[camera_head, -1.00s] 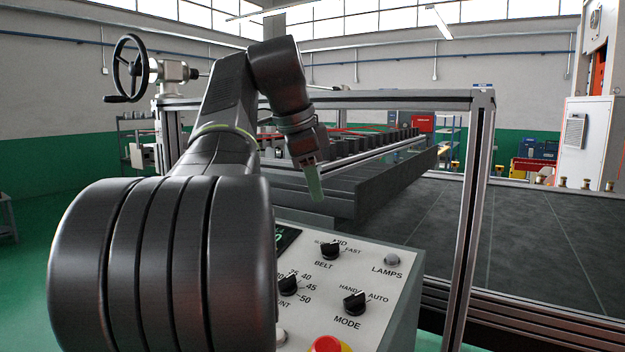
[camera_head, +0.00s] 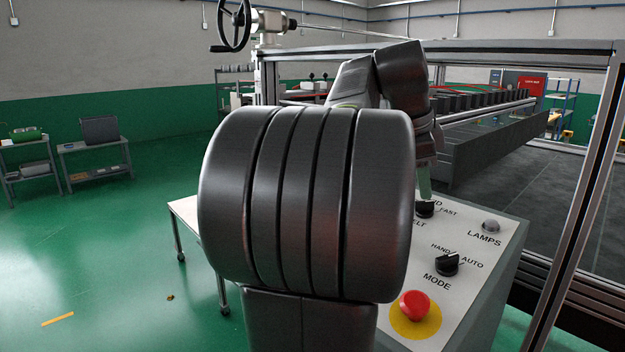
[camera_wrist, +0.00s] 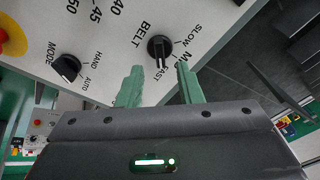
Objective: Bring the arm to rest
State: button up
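My gripper (camera_wrist: 160,78) has two green fingers with a clear gap between them, and nothing is held. In the head view my gripper (camera_head: 425,188) hangs from my bent arm over the control panel (camera_head: 480,262). Its tip overlaps the black BELT knob (camera_head: 426,209) in the picture. In the wrist view the BELT knob (camera_wrist: 160,47) shows just beyond the gap between the fingers, apparently not gripped. The distance between fingers and knob is hard to tell. My large dark arm joint hides the panel's left part in the head view.
A red stop button (camera_head: 413,305), the MODE knob (camera_head: 447,264) and a lamp button (camera_head: 490,226) stand up from the panel. A metal frame post (camera_head: 590,190) rises at right beside the dark belt. Side tables (camera_head: 95,146) stand far left.

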aim_at(426, 201)
jog(key=x, duration=0.4)
jog(key=shift+d+f, duration=0.1)
jog(key=shift+f, duration=0.2)
jog(key=shift+r, duration=0.15)
